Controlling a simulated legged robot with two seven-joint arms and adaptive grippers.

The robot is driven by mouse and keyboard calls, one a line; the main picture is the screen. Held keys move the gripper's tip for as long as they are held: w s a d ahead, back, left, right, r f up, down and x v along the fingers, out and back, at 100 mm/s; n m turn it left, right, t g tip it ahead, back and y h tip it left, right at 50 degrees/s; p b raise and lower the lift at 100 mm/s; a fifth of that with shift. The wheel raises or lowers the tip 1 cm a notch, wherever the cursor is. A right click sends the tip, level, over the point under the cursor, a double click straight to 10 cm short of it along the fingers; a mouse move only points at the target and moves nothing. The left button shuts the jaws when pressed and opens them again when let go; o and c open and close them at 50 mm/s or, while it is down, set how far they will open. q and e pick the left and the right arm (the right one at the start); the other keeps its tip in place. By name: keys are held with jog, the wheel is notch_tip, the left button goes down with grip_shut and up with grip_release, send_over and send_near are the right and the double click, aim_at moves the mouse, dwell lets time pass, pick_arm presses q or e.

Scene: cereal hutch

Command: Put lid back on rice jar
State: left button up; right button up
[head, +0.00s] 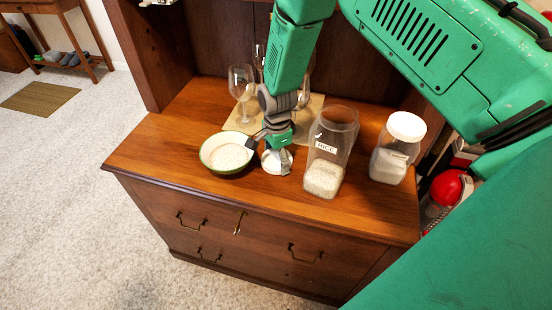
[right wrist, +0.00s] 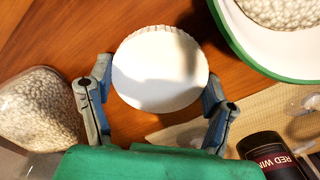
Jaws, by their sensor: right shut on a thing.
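The rice jar (head: 324,177) is clear, labelled RICE, part filled and open at the top. It stands upright on the wooden hutch top. My right gripper (head: 277,150) points down just left of the jar, shut on a round white lid (head: 272,164). In the right wrist view the lid (right wrist: 160,68) sits between the two fingers of the gripper (right wrist: 158,80), with its ribbed edge showing. I cannot tell whether the lid touches the wood. The rice jar (right wrist: 38,108) shows at the left there. My left gripper is not clearly seen.
A green-rimmed bowl of rice (head: 227,155) stands close left of the gripper. A second jar with a white lid (head: 405,126) stands right of the rice jar. Wine glasses (head: 242,84) stand behind on a mat. In the right wrist view a dark wine bottle (right wrist: 270,158) shows lower right.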

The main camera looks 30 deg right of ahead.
aim_at(277, 158)
notch_tip(277, 158, up, 10)
dwell(0.5)
jog(key=shift+d, duration=0.1)
